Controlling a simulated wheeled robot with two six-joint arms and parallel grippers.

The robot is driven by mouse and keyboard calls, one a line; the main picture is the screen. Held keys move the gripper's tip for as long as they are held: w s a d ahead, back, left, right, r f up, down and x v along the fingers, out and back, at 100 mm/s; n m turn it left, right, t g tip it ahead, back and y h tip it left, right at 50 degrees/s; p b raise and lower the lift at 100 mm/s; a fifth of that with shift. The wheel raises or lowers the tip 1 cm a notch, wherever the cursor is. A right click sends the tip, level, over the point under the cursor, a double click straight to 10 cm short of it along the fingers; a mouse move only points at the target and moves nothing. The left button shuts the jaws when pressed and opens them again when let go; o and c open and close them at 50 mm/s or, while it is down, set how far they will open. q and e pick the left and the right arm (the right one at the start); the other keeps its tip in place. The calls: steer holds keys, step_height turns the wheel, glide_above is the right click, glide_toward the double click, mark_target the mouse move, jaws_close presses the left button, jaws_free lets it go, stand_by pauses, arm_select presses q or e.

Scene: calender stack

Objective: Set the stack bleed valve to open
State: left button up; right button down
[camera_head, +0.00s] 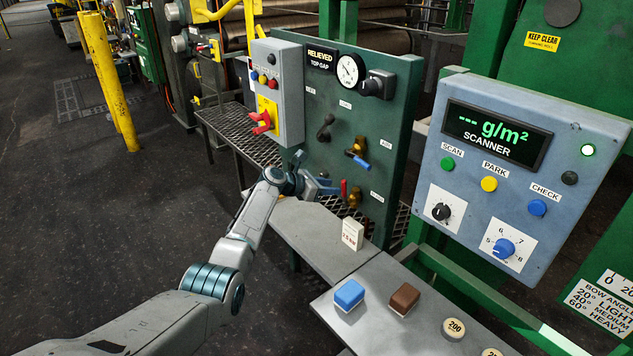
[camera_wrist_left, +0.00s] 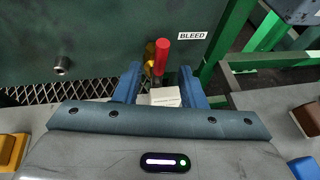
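The bleed valve has a brass body (camera_head: 354,198) and a red lever (camera_head: 344,189) standing upright, low on the green panel. In the left wrist view the red lever (camera_wrist_left: 162,55) stands upright in front of the brass body (camera_wrist_left: 150,52), beside a BLEED label (camera_wrist_left: 193,35). My left gripper (camera_head: 314,176) is in front of the panel, left of the red lever. In the left wrist view its two blue fingers (camera_wrist_left: 160,78) are spread, with the lever beyond them, seen between the tips and apart from them. My right gripper is not in view.
A small white block (camera_head: 352,234) stands on the grey bench below the valve; it also shows between the fingers in the wrist view (camera_wrist_left: 165,96). A blue-handled valve (camera_head: 358,158) sits above. Blue (camera_head: 349,294) and brown (camera_head: 404,299) blocks lie nearer on the bench.

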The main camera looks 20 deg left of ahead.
arm_select(q)
steer(key=shift+v, duration=2.25)
steer(key=s+a+f+m+g+y, duration=0.1)
steer(key=s+a+f+m+y, duration=0.1)
steer(key=s+f, duration=0.65)
steer(key=s+a+f+m+g+y, duration=0.1)
steer(key=s+f+m+y, duration=0.15)
steer(key=f, duration=1.15)
steer(key=s+a+f+m+g+y, duration=0.1)
steer(key=s+a+f+m, duration=0.1)
steer(key=s+f, duration=0.65)
steer(key=s+a+f+m+g+y, duration=0.25)
steer(key=s+f+m, duration=0.45)
steer(key=s+f, duration=1.15)
steer(key=s+f+m+y, duration=0.1)
steer(key=s+f+m, duration=0.3)
steer(key=s, duration=0.9)
steer(key=s+a+f+m+g, duration=0.1)
steer(key=s+f+m, duration=0.3)
steer(key=s, duration=0.8)
steer(key=s+a+f+m+g+y, duration=0.1)
steer(key=s+f+m, duration=0.3)
steer(key=s, duration=0.9)
steer(key=shift+s+f+m+y, duration=0.3)
steer(key=shift+s+m, duration=0.1)
steer(key=shift+m, duration=0.35)
